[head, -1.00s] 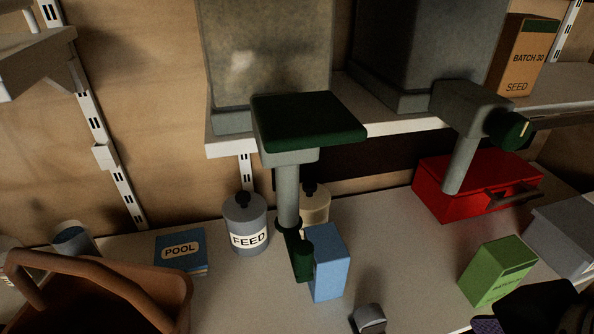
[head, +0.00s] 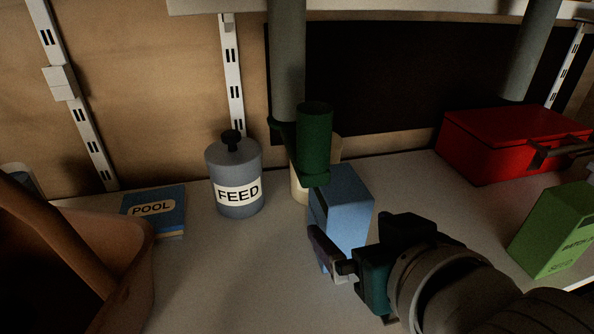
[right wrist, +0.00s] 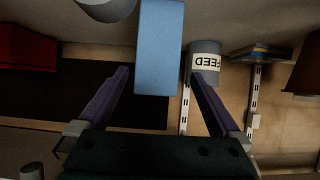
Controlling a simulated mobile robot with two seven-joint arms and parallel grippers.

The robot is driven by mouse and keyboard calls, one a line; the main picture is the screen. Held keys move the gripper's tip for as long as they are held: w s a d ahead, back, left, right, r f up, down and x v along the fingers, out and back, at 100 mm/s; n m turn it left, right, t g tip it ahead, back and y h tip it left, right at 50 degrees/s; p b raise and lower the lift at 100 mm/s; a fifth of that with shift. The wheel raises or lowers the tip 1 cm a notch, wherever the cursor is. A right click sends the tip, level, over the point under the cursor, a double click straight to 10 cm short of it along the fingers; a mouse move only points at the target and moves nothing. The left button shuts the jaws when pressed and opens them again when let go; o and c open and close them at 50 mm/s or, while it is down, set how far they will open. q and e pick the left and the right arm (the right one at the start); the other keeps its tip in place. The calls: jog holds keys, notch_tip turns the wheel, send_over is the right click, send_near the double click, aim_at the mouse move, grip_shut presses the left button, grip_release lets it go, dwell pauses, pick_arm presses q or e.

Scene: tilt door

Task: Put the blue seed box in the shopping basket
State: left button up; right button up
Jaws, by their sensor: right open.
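The blue seed box (head: 346,205) stands upright on the counter, below and just right of a dark green spout. My right gripper (head: 326,256) is in front of its lower part in the head view and hides some of it. In the right wrist view the blue box (right wrist: 158,48) shows in the gap between the two open fingers (right wrist: 160,75), with space on both sides. The jaws hold nothing. The brown shopping basket (head: 130,243) with its handle is at the lower left of the head view, partly cut off. My left gripper is not in view.
The green spout (head: 314,145) hangs close over the box's left side. A FEED canister (head: 234,178) and a cream container (head: 299,185) stand left of the box. A POOL packet (head: 155,210) lies near the basket. A red case (head: 510,145) and green seed box (head: 555,235) are right.

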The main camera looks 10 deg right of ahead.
jog(key=b+x, duration=0.2)
jog(key=x, duration=0.4)
jog(key=shift+w+d, duration=0.2)
jog(key=shift+w, duration=0.05)
jog(key=c, duration=0.4)
grip_shut()
